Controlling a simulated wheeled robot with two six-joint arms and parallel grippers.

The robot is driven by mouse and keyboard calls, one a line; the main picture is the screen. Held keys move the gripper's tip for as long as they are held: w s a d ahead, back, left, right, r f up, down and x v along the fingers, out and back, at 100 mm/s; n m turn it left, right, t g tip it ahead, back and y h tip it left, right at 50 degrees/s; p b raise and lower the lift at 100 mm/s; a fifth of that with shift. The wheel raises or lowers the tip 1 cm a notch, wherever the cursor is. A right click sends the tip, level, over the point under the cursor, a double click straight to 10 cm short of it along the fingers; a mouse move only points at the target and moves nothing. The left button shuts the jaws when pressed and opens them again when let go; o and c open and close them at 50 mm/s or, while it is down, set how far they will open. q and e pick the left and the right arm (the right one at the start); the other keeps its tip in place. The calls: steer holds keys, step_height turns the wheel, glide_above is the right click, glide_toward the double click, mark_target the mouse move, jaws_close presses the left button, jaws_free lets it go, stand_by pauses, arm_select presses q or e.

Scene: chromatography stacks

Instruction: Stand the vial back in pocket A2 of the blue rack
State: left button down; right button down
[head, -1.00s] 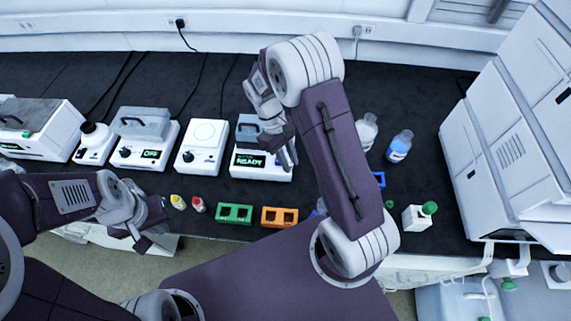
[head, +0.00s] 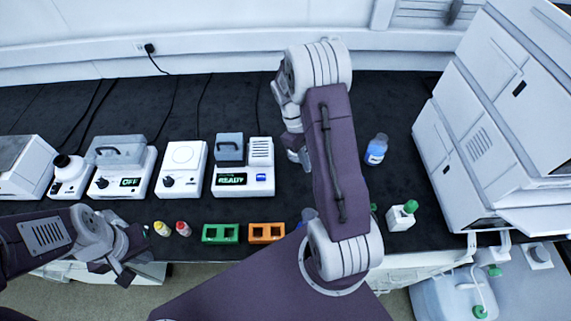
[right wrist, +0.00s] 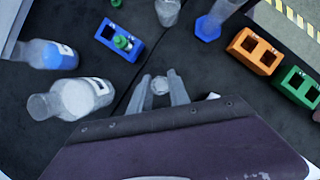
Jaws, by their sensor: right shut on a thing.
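My right gripper (right wrist: 160,88) is shut on a small vial (right wrist: 160,86), whose pale round top shows between the fingers in the right wrist view. The blue rack (right wrist: 134,24) lies beyond the fingers, up and to the left, apart from them. One of its pockets holds a green-capped vial (right wrist: 122,42); the other looks dark and empty. Pocket labels cannot be read. In the head view my right gripper (head: 300,156) is partly hidden by its arm, which also hides the blue rack. My left gripper (head: 118,272) is open and empty at the bench's front edge.
A clear bottle (right wrist: 78,99) and a blue-liquid bottle (right wrist: 50,55) lie left of the fingers in the wrist view. A blue-based cylinder (right wrist: 207,28), an orange rack (right wrist: 236,45) and a green rack (right wrist: 286,82) are to the right. Instruments line the bench's back.

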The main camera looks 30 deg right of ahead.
steer(key=s+d+f+n+t+h+p, duration=0.1)
steer(key=s+d+f+n+t+h, duration=0.1)
steer(key=s+d+n, duration=0.8)
steer(key=shift+s+d+n+t+h+p, duration=0.35)
steer(key=shift+d+n+t+h, duration=0.15)
steer(key=shift+d, duration=1.85)
steer(key=shift+f, duration=0.1)
step_height(320, 180, down, 4)
steer(key=b, duration=0.4)
steer(key=shift+w, duration=0.1)
steer(key=shift+f+b, duration=1.15)
steer(key=shift+b, duration=0.15)
